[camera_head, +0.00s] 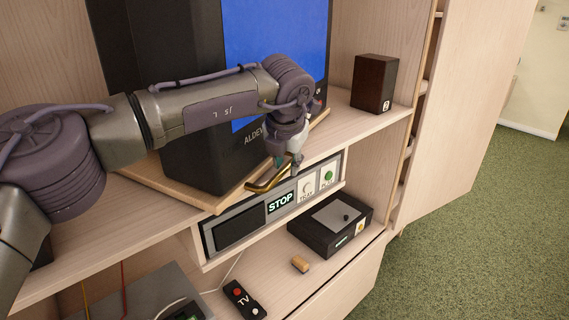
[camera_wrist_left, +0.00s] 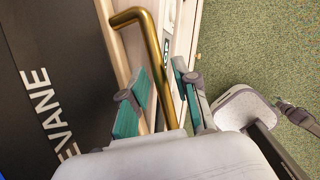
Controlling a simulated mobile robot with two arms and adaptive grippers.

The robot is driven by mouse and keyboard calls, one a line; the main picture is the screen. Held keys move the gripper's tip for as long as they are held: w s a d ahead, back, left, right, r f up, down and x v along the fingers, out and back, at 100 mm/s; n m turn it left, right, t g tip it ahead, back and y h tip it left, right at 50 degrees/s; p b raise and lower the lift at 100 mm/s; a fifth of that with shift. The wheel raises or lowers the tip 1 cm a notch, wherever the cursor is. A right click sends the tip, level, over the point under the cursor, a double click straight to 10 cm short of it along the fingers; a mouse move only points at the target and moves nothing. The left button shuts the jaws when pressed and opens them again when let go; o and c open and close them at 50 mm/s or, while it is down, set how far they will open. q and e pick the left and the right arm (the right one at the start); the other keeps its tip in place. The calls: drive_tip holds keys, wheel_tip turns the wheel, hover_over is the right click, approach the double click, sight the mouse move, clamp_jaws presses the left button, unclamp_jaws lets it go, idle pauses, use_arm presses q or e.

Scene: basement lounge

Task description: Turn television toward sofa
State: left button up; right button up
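The television (camera_head: 210,160), a dark boxy set with a blue screen (camera_head: 252,32), stands on a wooden board (camera_head: 187,193) on the cabinet shelf. Its screen faces toward the right side of the head view. A brass handle (camera_head: 262,187) sticks out from the board's front edge. My left gripper (camera_head: 287,172) is at the handle. In the left wrist view the handle (camera_wrist_left: 157,62) passes between the two teal fingers (camera_wrist_left: 162,95), with gaps showing on both sides. My left arm covers part of the television. The sofa is not in view.
A dark speaker (camera_head: 375,84) stands right of the television. Below are a STOP panel (camera_head: 235,227), a black player (camera_head: 330,222), a small wooden piece (camera_head: 300,264) and a TV remote (camera_head: 243,299). Green carpet (camera_head: 480,200) is clear at the right.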

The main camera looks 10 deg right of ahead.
use_arm(q)
drive_tip(key=shift+o, duration=0.3)
drive_tip(key=shift+d, duration=0.1)
drive_tip(key=shift+a, duration=0.2)
drive_tip(key=v, duration=1.1)
drive_tip(key=shift+s+r, duration=0.2)
drive_tip(key=shift+r, duration=0.2)
